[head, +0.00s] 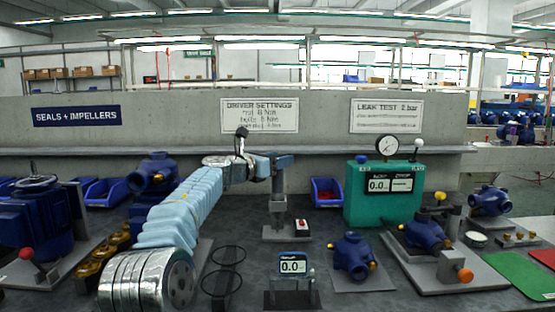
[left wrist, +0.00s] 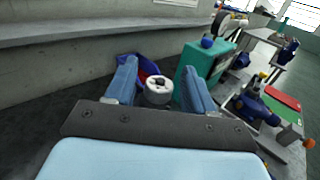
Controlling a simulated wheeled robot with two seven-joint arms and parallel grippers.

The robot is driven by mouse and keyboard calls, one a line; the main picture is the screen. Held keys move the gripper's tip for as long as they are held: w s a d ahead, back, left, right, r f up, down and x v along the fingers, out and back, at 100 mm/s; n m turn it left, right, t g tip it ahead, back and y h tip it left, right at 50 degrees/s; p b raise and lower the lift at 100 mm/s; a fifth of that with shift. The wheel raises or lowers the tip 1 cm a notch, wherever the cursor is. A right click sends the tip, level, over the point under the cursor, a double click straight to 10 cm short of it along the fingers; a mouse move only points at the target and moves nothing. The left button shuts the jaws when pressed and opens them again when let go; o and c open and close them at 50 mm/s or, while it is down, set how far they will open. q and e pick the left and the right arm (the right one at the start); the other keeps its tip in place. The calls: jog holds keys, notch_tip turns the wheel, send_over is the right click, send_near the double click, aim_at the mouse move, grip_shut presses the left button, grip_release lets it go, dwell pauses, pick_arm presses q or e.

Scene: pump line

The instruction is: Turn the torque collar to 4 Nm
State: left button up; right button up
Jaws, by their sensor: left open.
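My left gripper (head: 276,160) is over the bench, its jaws around the upper part of an upright grey driver (head: 278,205) in a stand (head: 284,236). In the left wrist view the two blue fingers of the gripper (left wrist: 160,88) are apart. A pale round collar (left wrist: 158,92) with a dark centre shows between them, with visible gaps on both sides. The collar's scale is too small to read. A small display (head: 293,266) in front reads 0.0. A sign (head: 260,115) headed "DRIVER SETTINGS" hangs behind; its lines are hard to read. My right gripper is not in view.
A teal leak tester (head: 372,205) stands right of the driver, with a blue bin (head: 326,192) behind. A small block with a red button (head: 301,228) sits beside the stand. A blue pump (head: 353,256) and black rings (head: 221,284) occupy the front.

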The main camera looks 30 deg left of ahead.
pick_arm(q)
jog(key=c, duration=1)
jog(key=shift+o, duration=0.2)
